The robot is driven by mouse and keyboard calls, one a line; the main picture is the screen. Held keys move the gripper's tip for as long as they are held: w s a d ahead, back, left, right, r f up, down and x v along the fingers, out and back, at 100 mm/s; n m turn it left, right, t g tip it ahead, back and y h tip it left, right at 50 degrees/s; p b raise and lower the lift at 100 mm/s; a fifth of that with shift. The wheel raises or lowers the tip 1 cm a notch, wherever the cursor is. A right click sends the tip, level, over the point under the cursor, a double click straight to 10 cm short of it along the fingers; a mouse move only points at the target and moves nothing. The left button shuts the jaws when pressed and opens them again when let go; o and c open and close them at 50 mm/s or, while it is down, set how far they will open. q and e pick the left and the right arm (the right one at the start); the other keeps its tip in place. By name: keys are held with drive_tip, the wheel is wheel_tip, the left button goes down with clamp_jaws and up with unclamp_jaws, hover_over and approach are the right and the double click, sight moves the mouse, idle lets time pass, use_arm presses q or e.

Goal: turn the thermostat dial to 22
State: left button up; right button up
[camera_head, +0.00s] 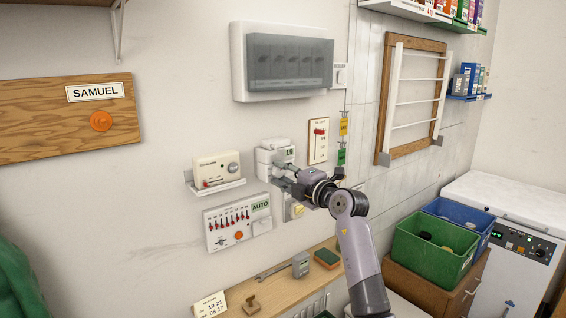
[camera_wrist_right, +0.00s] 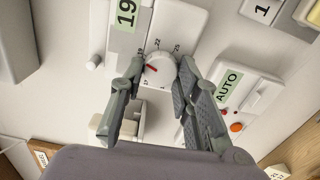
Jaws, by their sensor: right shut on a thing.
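The white thermostat (camera_head: 266,156) is on the wall in the head view, with a green-white label beside it that reads 19 in the wrist view. Its round white dial (camera_wrist_right: 160,74) has a red pointer and small numbers around it. My right gripper (camera_head: 281,176) reaches the thermostat from the right. In the wrist view its fingers (camera_wrist_right: 161,71) stand on either side of the dial, shut on it. The dial is hidden by the gripper in the head view. My left gripper is out of view.
Left of the thermostat is a cream dial unit (camera_head: 214,168) on a small ledge. Below is a switch panel marked AUTO (camera_head: 232,226). A fuse box (camera_head: 240,62) hangs above. A wooden shelf (camera_head: 280,288) with small items runs below my right arm; crates stand at right.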

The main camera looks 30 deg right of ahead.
drive_tip(key=m+p, duration=0.3)
drive_tip(key=p, duration=0.2)
drive_tip(key=m+p, duration=0.2)
drive_tip(key=p, duration=0.1)
drive_tip(key=shift+r+m, duration=0.3)
drive_tip(key=shift+m+p, duration=0.4)
drive_tip(key=shift+p, duration=0.05)
drive_tip(key=shift+f+m, duration=0.15)
drive_tip(key=shift+m, duration=0.55)
drive_tip(key=shift+f+m+p, duration=0.1)
drive_tip(key=shift+m+p, duration=0.3)
drive_tip(key=shift+m, duration=0.3)
drive_tip(key=o, duration=1.2)
drive_tip(key=shift+d, duration=0.1)
drive_tip(key=shift+c, duration=0.2)
